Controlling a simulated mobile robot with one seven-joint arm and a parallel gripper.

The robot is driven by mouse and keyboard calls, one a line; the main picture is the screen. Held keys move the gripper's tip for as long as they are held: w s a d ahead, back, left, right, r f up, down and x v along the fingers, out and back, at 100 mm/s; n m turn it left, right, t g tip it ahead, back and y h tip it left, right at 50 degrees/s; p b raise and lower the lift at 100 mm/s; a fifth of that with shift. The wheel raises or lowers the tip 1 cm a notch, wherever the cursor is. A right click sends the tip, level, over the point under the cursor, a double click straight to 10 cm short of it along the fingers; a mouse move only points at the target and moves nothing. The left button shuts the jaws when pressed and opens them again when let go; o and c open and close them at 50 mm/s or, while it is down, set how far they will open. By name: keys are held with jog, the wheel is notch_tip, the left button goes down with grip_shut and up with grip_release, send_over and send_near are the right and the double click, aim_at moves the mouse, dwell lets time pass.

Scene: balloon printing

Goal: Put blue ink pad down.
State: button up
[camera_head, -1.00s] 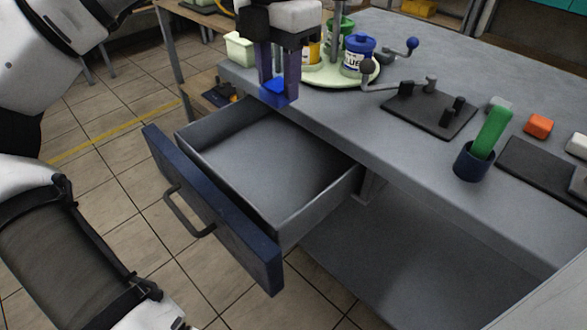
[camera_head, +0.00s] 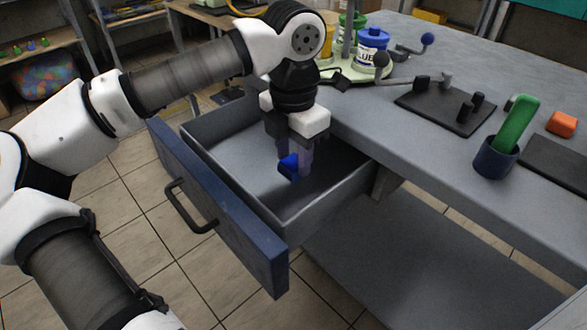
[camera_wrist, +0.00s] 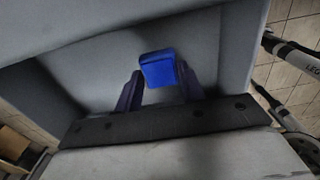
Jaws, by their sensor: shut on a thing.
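The blue ink pad (camera_head: 289,167) is between the fingers of my gripper (camera_head: 295,165), which is shut on it. In the head view the gripper points down inside the open drawer (camera_head: 219,222). In the wrist view the pad (camera_wrist: 158,69) shows as a blue block at the fingertips (camera_wrist: 160,88), with the grey drawer floor (camera_wrist: 100,65) behind it. I cannot tell whether the pad touches the drawer floor. The rest of the drawer looks empty.
The grey table (camera_head: 420,150) lies right of the drawer. On it are a round tray with a blue pot (camera_head: 372,45), a dark plate with pegs (camera_head: 440,108), a dark cup (camera_head: 495,160) holding a green item (camera_head: 515,122), and an orange block (camera_head: 562,123).

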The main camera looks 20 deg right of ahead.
aim_at(293, 162)
jog(key=shift+f, duration=1.7)
jog(key=shift+b, duration=0.3)
jog(key=shift+f, duration=0.25)
jog(key=o, duration=0.8)
jog(key=shift+r, duration=0.1)
jog(key=shift+o, duration=0.2)
jog(key=shift+r, duration=0.1)
notch_tip(293, 162, up, 12)
jog(key=p, duration=0.2)
jog(key=shift+d+r, duration=0.1)
